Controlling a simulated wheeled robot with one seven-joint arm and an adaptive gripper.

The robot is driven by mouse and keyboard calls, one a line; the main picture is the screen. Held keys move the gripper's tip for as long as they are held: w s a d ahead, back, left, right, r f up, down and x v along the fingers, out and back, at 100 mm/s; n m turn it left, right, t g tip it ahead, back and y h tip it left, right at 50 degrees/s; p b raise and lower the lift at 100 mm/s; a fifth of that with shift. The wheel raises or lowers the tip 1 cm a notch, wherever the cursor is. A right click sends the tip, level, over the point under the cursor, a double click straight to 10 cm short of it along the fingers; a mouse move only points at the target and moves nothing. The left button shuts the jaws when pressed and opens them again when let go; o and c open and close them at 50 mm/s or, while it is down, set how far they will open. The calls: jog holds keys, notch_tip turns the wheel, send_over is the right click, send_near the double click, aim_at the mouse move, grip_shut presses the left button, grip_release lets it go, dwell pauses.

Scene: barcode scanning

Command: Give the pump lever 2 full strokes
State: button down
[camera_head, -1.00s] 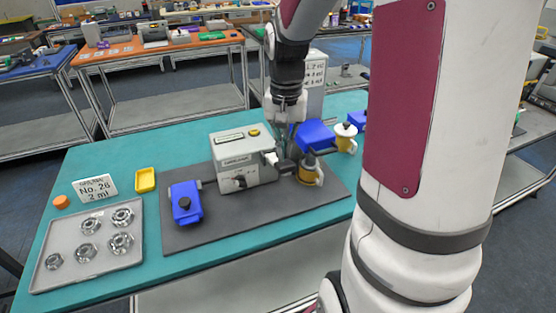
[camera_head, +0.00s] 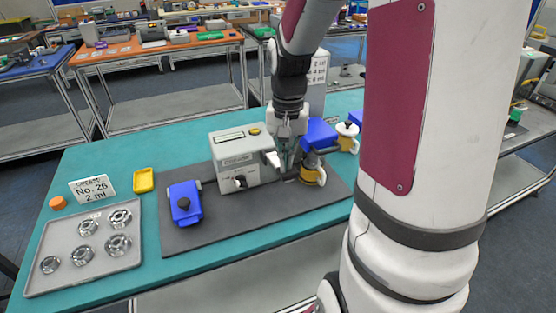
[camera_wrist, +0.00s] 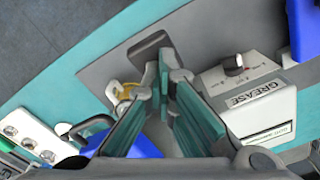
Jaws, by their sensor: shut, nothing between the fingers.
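The grease pump is a pale grey box (camera_head: 236,160) with a dark knob, standing on the dark mat; its GREASE label faces up in the wrist view (camera_wrist: 262,100). A white arm piece (camera_head: 272,160) sticks out of its right side, and I take it for part of the lever. In the wrist view a dark grey bar (camera_wrist: 150,46) lies just beyond my fingertips; it may be the lever's handle. My gripper (camera_head: 287,172) is shut and empty, pointing down close to the pump's right side. Its green-padded fingers (camera_wrist: 166,75) hide part of the lever, so I cannot tell whether they touch it.
Another blue unit (camera_head: 185,203) is left of the pump. A tray of metal parts (camera_head: 42,268), a "No. 26, 2 ml" card (camera_head: 93,188) and a yellow dish (camera_head: 144,180) lie further left.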

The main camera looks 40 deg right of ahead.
aim_at(286, 174)
jog(key=shift+f+b, duration=0.85)
jog(key=shift+f, duration=1.55)
jog(key=shift+r, duration=0.1)
jog(key=shift+r+p, duration=2.3)
jog(key=shift+r, duration=1.8)
jog(key=shift+f, duration=0.15)
